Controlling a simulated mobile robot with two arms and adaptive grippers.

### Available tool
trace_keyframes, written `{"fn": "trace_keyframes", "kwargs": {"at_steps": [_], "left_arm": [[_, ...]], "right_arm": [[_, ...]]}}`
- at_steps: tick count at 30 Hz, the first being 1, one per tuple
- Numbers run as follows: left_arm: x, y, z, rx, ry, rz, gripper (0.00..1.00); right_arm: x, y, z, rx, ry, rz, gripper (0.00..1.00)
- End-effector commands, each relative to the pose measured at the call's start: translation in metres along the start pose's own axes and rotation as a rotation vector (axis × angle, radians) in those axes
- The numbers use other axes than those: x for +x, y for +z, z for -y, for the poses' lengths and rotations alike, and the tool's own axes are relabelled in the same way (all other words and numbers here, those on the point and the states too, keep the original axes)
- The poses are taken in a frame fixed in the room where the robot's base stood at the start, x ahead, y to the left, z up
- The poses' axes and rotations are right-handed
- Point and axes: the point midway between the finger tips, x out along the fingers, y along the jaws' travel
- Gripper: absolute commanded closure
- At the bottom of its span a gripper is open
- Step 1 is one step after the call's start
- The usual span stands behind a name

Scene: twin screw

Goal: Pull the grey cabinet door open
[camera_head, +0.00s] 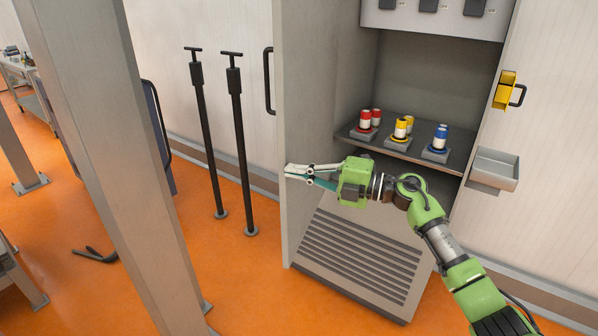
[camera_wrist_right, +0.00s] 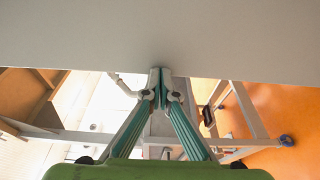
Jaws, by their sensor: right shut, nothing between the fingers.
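The grey cabinet door (camera_head: 309,120) stands swung out from the left side of the cabinet, and its inner face and the shelf inside show. Its black handle (camera_head: 268,80) sticks out on the outer side, near the free edge. My right gripper (camera_head: 289,171) is shut and empty, reaching left across the inner face with its tips near the free edge. In the right wrist view, the gripper's fingertips (camera_wrist_right: 160,72) meet at the edge of a grey panel (camera_wrist_right: 160,35) that looks like the door. I cannot tell whether they touch it. My left gripper is not in view.
The cabinet shelf (camera_head: 456,163) holds several red, yellow and blue capped pieces. A slatted vent (camera_head: 360,255) is below. A grey tray (camera_head: 494,170) and yellow bracket (camera_head: 505,90) are at right. Two black poles (camera_head: 241,150) stand left of the door; a grey post (camera_head: 110,150) is nearer.

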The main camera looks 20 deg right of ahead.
Motion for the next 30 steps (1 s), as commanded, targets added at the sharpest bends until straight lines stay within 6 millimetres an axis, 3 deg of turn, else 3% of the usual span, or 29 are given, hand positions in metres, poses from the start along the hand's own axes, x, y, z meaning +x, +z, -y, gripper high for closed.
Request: {"fn": "trace_keyframes", "kwargs": {"at_steps": [6, 12, 15, 19, 30], "left_arm": [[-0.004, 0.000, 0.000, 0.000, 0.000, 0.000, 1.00], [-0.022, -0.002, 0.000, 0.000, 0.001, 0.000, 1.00], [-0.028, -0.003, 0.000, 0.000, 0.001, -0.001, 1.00], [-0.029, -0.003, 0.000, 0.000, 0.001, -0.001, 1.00], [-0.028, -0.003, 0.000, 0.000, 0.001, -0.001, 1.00]], "right_arm": [[0.051, -0.001, -0.003, 0.004, 0.006, 0.000, 1.00], [0.105, 0.004, -0.005, 0.006, 0.003, 0.071, 1.00], [0.121, 0.005, -0.004, 0.003, 0.001, 0.107, 1.00], [0.129, 0.007, -0.002, -0.001, 0.000, 0.128, 1.00], [0.129, 0.007, 0.000, -0.001, 0.000, 0.130, 1.00]]}}
